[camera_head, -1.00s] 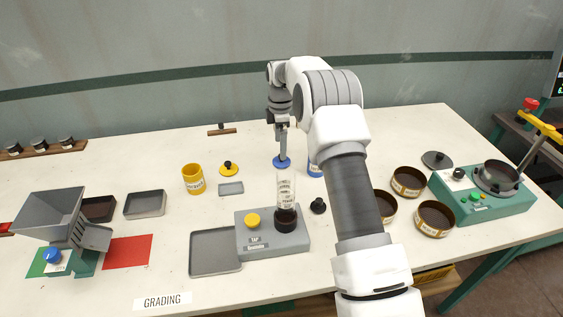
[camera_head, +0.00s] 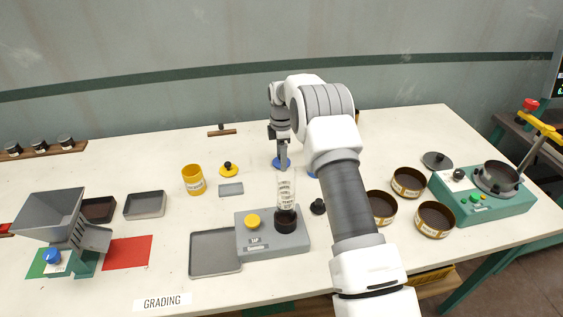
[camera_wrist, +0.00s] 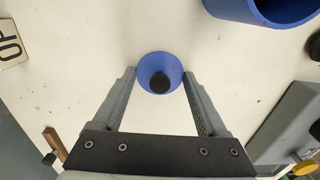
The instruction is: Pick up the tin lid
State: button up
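The blue tin lid (camera_wrist: 147,65) with its black knob (camera_wrist: 160,84) lies flat on the bench in the wrist view. In the head view the lid (camera_head: 276,163) shows partly behind my gripper (camera_head: 283,168). In the wrist view my gripper (camera_wrist: 159,74) is open, its fingertips on either side of the lid and knob. The fingers look empty, and I cannot tell whether they touch the lid's rim. A blue tin (camera_wrist: 226,12) stands close by, mostly hidden by my arm in the head view.
A yellow tin (camera_head: 192,184) and a yellow lid (camera_head: 229,172) with a black knob lie to the left. A grey tap unit (camera_head: 255,246) with a clear cylinder (camera_head: 286,186) stands in front of my gripper. Round sieves (camera_head: 408,180) stand to the right.

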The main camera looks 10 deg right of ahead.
jog(key=c, duration=0.5)
jog(key=shift+r, duration=0.15)
